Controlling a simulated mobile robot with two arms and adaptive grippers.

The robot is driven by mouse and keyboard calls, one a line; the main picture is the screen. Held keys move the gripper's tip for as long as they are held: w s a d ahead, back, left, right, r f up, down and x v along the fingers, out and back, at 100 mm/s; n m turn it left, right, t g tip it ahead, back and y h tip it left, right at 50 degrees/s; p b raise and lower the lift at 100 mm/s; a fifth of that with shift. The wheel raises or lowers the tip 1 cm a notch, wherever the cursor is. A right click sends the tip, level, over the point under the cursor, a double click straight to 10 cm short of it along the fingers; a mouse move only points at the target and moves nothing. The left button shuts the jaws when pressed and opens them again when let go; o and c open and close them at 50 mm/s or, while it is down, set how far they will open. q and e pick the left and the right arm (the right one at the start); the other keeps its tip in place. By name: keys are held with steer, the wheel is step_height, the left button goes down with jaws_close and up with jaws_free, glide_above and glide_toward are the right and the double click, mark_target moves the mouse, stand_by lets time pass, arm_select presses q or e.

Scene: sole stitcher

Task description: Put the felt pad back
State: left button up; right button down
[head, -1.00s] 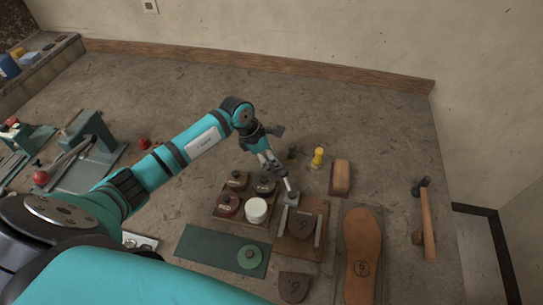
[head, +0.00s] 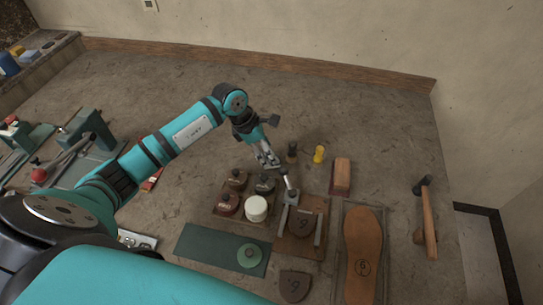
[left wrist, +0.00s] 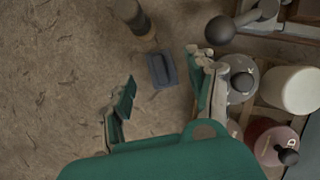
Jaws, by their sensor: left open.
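My left gripper (head: 268,163) is open and hangs behind the tray of jars. In the left wrist view its fingers (left wrist: 165,95) stand apart with bare floor between them. A small dark slate rectangular piece (left wrist: 162,70) lies flat just beyond the fingertips, near the right finger; it may be the felt pad, but I cannot be sure. No finger visibly grips it. In the head view I cannot make this piece out beside the gripper. My right gripper is not in view.
A clamp lever with a dark ball knob (left wrist: 220,30) rises close to the right finger. Jars (head: 256,209) stand in a wooden tray. A dark-handled tool (head: 292,152) and a yellow-handled tool (head: 319,154) stand nearby. A green mat (head: 205,248) lies in front. Floor behind is clear.

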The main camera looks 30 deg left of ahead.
arm_select(q)
steer(key=b+v, duration=0.1)
steer(key=v, duration=0.7)
steer(key=shift+r+b, duration=0.3)
steer(key=shift+s+a, duration=0.1)
